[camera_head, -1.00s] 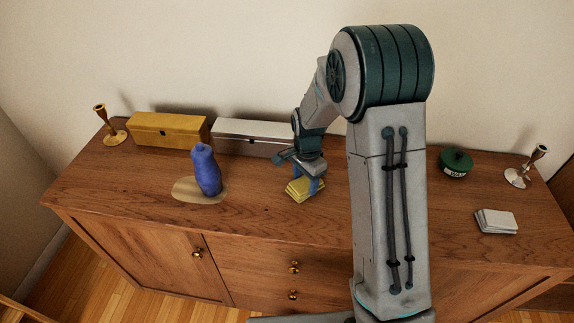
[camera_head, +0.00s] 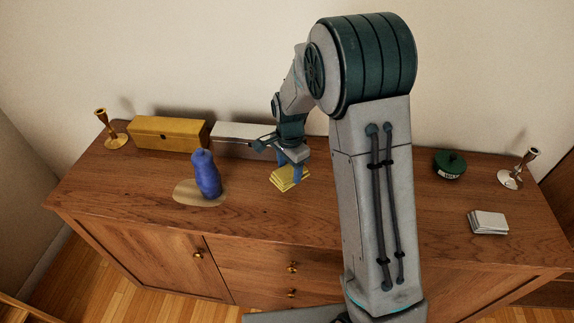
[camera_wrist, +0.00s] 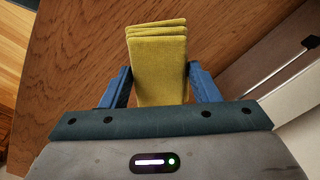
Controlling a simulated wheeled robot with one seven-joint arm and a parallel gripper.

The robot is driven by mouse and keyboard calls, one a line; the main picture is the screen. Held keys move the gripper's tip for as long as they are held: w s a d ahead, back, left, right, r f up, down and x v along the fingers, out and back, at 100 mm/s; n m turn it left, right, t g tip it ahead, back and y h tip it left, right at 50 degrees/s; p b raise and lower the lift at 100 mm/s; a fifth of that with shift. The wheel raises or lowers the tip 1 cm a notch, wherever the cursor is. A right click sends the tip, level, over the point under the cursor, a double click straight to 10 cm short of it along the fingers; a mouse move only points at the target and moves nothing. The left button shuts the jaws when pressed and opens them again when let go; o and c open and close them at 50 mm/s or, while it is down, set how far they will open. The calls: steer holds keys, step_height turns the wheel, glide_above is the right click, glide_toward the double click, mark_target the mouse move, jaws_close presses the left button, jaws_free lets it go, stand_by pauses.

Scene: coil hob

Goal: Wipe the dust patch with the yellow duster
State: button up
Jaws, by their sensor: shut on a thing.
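My gripper (camera_head: 290,167) is shut on the yellow duster (camera_head: 287,179), a folded cloth, over the middle of the wooden cabinet top. In the wrist view the duster (camera_wrist: 158,65) sits between the two blue fingers of my gripper (camera_wrist: 158,85). I cannot tell whether the duster touches the wood. The dust patch (camera_head: 186,194) is a pale tan oval on the cabinet top, to the left of my gripper. A blue vase (camera_head: 206,177) stands on the patch and hides part of it.
A yellow box (camera_head: 168,133) and a white box (camera_head: 240,132) stand along the wall. A brass candlestick (camera_head: 112,130) is at far left. A green pot (camera_head: 449,165), another candlestick (camera_head: 515,170) and a stack of white cloths (camera_head: 488,222) are at right. Wood between duster and vase is clear.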

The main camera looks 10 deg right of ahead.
steer(key=shift+r+p, duration=0.6)
steer(key=shift+r, duration=0.6)
steer(key=shift+f, duration=0.15)
